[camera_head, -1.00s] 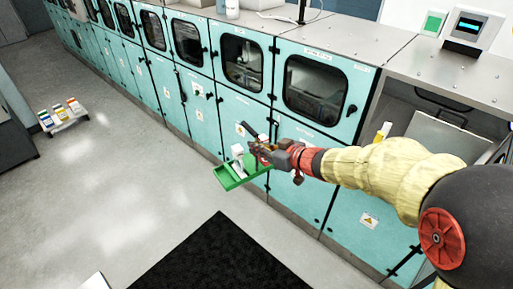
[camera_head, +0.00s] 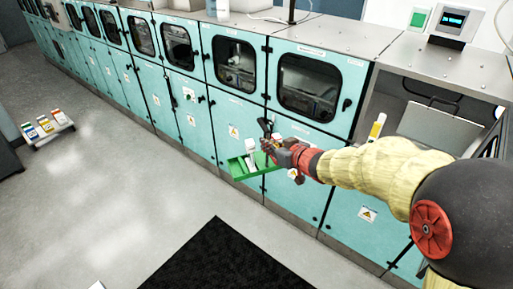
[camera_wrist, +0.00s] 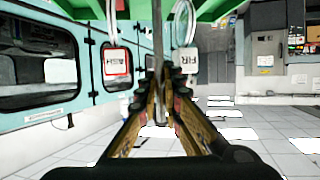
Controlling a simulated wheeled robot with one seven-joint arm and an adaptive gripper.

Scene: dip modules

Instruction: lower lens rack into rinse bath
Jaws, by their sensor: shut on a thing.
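My gripper (camera_head: 273,148) is shut on an upright dark handle of a green rack (camera_head: 240,168), held in the air in front of the teal cabinets. In the wrist view, the fingers (camera_wrist: 160,95) close around a thin rod, and the green rack (camera_wrist: 75,10) spans the top edge. A white item (camera_head: 251,160) shows at the rack in the head view. I cannot tell which opening is the rinse bath.
A row of teal cabinets (camera_head: 240,115) with dark windows runs behind the rack. An open recess with a grey panel (camera_head: 435,125) lies at right, with a yellow bottle (camera_head: 377,127).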

